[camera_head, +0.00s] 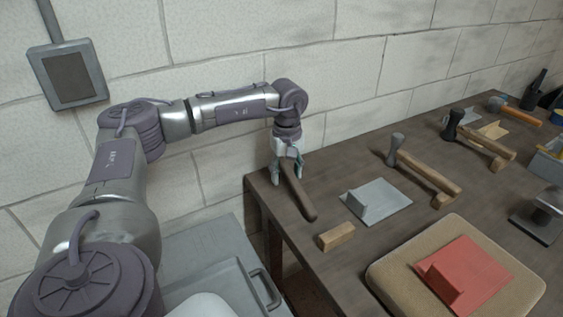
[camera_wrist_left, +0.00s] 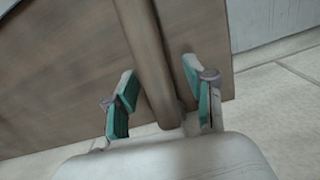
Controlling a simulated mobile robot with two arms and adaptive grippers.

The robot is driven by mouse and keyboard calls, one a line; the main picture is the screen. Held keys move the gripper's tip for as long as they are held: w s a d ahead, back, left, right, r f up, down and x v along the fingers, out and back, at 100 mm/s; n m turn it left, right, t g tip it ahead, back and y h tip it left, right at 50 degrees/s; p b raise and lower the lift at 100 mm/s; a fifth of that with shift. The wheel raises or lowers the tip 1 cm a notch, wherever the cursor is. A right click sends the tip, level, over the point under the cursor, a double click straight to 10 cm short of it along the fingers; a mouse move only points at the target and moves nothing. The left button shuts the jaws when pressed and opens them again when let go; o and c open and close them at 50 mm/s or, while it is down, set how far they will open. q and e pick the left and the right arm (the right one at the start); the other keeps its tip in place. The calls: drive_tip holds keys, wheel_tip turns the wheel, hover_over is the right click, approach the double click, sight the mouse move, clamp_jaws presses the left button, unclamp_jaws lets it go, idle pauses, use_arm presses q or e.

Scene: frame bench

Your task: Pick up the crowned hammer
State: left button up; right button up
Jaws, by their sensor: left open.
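A hammer with a brown wooden handle (camera_head: 303,197) lies at the left end of the bench. My left gripper (camera_head: 287,174) is over its far end, pointing down, with the fingers apart. In the left wrist view the handle (camera_wrist_left: 152,55) runs between the open green-padded fingers, with gaps on both sides. Its head is hidden by the gripper. Another hammer with a grey head (camera_head: 394,150) and wooden handle lies further right, and one with a dark head (camera_head: 452,124) lies beyond it. No crown mark shows clearly, so I cannot tell which hammer is crowned. My right gripper is out of view.
A small wooden block (camera_head: 337,236) and a grey plate with an upright piece (camera_head: 385,204) lie right of the near hammer. A tan pad (camera_head: 400,277) bears a red plate (camera_head: 480,270). An orange-handled hammer (camera_head: 522,115) lies far right. The wall is close behind the bench.

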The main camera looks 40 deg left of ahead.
use_arm(q)
clamp_jaws()
drive_tip(key=shift+r, duration=0.2)
idle(0.4)
